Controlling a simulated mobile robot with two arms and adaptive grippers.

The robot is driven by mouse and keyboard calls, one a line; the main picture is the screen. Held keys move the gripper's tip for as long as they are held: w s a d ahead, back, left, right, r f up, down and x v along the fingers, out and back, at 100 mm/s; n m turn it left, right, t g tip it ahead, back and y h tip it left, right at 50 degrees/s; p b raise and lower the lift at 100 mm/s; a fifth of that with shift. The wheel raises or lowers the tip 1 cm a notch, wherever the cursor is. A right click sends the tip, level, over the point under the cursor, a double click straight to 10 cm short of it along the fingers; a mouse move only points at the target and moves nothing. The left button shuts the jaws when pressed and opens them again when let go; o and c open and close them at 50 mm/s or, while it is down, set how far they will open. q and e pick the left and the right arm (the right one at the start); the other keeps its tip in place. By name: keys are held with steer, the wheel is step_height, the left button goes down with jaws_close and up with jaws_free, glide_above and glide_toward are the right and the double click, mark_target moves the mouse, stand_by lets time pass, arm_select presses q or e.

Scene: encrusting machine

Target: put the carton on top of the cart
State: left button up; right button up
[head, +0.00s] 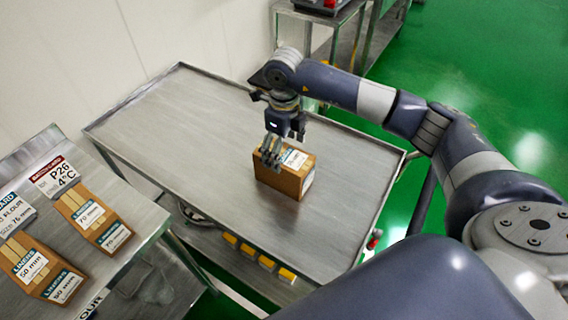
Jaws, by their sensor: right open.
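A brown carton (290,178) with white labels sits upright on the steel top of the cart (190,125), right of its middle. My right gripper (271,158) reaches down from above and is at the carton's upper left side. Its fingers overlap the carton's top edge in the head view; whether they touch it I cannot tell. The jaws are open. My left gripper is not in view.
A side table (150,222) at the left holds two more cartons (92,215) and (36,268) and label cards. Another steel stand (345,40) is at the back. The cart's left and front top is clear. A white wall borders the back left.

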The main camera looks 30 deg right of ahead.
step_height(320, 180, up, 6)
steer(key=shift+f+b, duration=0.1)
steer(key=shift+b, duration=0.5)
steer(key=shift+f, duration=0.1)
